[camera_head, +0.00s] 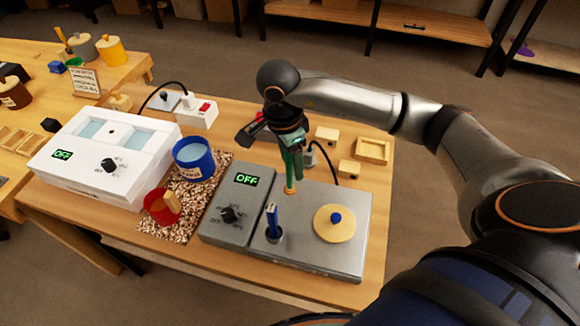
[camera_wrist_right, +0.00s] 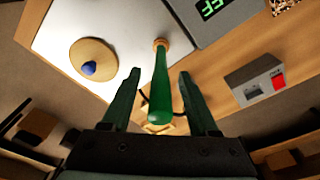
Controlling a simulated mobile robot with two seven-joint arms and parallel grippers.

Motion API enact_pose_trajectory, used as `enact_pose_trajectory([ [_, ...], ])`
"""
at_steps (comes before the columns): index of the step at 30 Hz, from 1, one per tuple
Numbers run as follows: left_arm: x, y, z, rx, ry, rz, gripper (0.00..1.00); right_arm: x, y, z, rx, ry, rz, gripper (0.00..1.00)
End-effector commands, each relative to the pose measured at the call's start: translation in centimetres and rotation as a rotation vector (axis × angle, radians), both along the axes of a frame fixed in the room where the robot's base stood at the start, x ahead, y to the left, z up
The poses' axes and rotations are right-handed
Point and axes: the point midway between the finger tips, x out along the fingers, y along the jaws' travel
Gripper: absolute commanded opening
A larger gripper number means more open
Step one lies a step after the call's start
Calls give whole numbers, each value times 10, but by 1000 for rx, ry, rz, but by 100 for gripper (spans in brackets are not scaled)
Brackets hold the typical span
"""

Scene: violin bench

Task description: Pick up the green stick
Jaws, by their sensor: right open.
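The green stick (camera_wrist_right: 160,92) stands upright on the grey hotplate unit, with a pale wooden collar at its foot. In the head view the green stick (camera_head: 289,170) is partly hidden by my right gripper (camera_head: 293,153), which is above it and pointing down. In the right wrist view my right gripper (camera_wrist_right: 159,75) is open, one finger on each side of the stick. Gaps show between the stick and both fingers. My left gripper is not in view.
A blue-handled tool (camera_head: 272,221) and a wooden disc (camera_head: 334,224) with a blue knob are on the grey unit (camera_head: 345,258). A blue pot (camera_head: 194,158) and red pot (camera_head: 161,207) stand left. Small wooden blocks and a tray (camera_head: 372,151) lie behind right.

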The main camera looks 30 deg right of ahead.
Motion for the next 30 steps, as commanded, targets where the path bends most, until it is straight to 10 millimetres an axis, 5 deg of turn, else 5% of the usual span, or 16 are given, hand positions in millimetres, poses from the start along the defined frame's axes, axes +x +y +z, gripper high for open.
enact_pose_trajectory([
  [5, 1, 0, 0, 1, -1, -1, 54, 0, 0, 0, -1, 0, 0, 59],
  [21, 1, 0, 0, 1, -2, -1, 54, 0, 0, 0, -1, 0, 0, 0],
  [30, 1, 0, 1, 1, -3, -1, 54, 0, 0, 1, 0, -1, 0, 0],
])
